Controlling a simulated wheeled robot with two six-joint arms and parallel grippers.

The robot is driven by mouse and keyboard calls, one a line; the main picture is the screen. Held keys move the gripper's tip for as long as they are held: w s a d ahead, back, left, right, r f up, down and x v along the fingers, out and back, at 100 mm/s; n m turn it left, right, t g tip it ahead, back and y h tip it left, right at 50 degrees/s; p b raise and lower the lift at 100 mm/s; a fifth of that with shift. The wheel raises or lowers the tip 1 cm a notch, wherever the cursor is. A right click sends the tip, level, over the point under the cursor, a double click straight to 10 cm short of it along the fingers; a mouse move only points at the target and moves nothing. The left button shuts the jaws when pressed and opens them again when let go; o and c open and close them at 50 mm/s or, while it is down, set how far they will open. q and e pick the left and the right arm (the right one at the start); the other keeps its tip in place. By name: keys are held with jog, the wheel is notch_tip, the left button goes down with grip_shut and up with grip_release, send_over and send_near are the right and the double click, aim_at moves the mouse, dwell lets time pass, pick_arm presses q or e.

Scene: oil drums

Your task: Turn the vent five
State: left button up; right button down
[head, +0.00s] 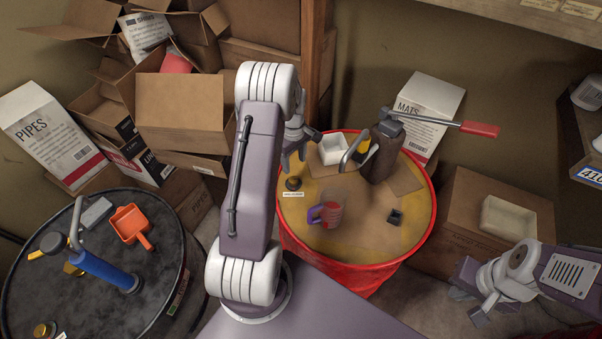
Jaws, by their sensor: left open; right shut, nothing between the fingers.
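A small dark round cap (293,184), possibly the vent, sits near the left edge of the yellow top of the red drum (432,232). A small white label (293,195) lies just in front of it; its print is too small to read. My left gripper (294,157) is open and empty above and just behind the cap, apart from it. My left arm covers part of the view left of the drum. A brass cap (45,329) with a partly cut-off label sits on the black drum (150,210). My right gripper (466,304) is shut and empty at lower right, away from the drums.
The red drum also holds a measuring jug (329,210), a white tray (333,149), a small black block (395,217) and a brown pump (384,155) with a red-handled lever. An orange scoop (130,225) and a blue hand pump (103,270) are on the black drum. Cardboard boxes crowd behind.

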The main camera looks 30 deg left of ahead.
aim_at(293, 179)
pick_arm(q)
jog(key=shift+s+a+f, duration=0.15)
jog(key=shift+f, duration=0.2)
notch_tip(293, 179, down, 8)
jog(key=shift+a+r+p, duration=0.1)
jog(key=shift+r+p, duration=0.15)
jog(key=shift+p, duration=0.9)
jog(key=shift+f, duration=0.45)
grip_shut()
